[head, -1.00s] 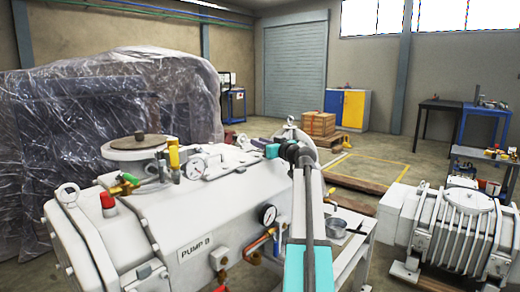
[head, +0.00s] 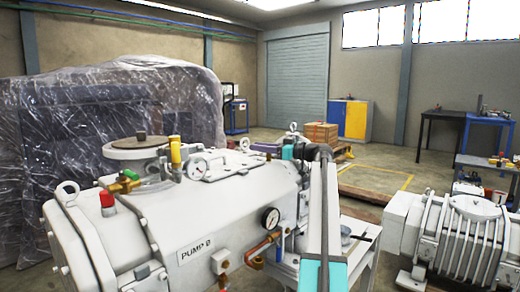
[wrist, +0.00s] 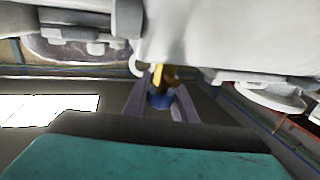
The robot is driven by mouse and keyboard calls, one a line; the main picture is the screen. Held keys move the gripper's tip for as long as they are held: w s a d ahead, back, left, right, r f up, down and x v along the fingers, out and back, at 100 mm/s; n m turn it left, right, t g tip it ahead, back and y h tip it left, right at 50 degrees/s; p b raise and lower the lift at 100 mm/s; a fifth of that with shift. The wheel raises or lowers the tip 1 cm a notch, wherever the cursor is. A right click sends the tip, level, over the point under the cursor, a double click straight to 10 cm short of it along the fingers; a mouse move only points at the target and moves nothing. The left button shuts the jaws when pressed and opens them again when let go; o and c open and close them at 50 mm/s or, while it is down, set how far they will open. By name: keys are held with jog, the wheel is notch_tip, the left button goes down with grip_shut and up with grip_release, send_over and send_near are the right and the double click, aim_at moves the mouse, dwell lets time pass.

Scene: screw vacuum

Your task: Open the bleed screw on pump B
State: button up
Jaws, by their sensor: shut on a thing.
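Pump B (head: 220,215) is the large white housing in the head view, with "PUMP B" on a plate on its front side. In the wrist view its pale body (wrist: 220,45) fills the top. My gripper (wrist: 162,98) has its two grey fingers on either side of a small blue-and-brass part (wrist: 159,98) under the pump body, and is shut on it. Whether this is the bleed screw I cannot tell for sure. In the head view my arm stands in front of the pump's right end, and the fingers cannot be made out there.
A copper pipe (head: 262,243) and a dial gauge (head: 270,218) sit on the pump's side near my arm. A white side table (head: 357,250) stands just right of my arm. A second ribbed pump (head: 462,240) is farther right. Plastic-wrapped equipment (head: 110,95) stands behind.

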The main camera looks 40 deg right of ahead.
jog(key=shift+a+r+n+g+y+p, duration=0.15)
jog(key=shift+n+g+y+p, duration=0.25)
jog(key=shift+y, duration=0.3)
jog(key=shift+s+a+n+g+y+p, duration=0.15)
jog(key=shift+n+g+y+p, duration=0.35)
jog(key=shift+n+y+p, duration=0.7)
jog(key=g+y+p, duration=0.1)
jog(key=p, duration=0.4)
jog(key=a+n+g+y+p, duration=0.1)
jog(key=p, duration=0.5)
jog(key=shift+s+r+n+y, duration=0.1)
jog(key=shift+s+n+y, duration=0.1)
jog(key=shift+n+y, duration=0.1)
jog(key=g+p, duration=0.1)
jog(key=p, duration=0.1)
jog(key=shift+s+n+y+p, duration=0.1)
jog(key=shift+n+y+p, duration=0.2)
jog(key=shift+p, duration=0.1)
jog(key=shift+s+a+f+p, duration=0.1)
jog(key=shift+a+f+p, duration=0.2)
jog(key=shift+f, duration=0.2)
jog(key=o, duration=1)
jog(key=shift+r, duration=0.1)
jog(key=shift+o, duration=0.2)
jog(key=shift+d, duration=0.15)
jog(key=shift+r, duration=0.2)
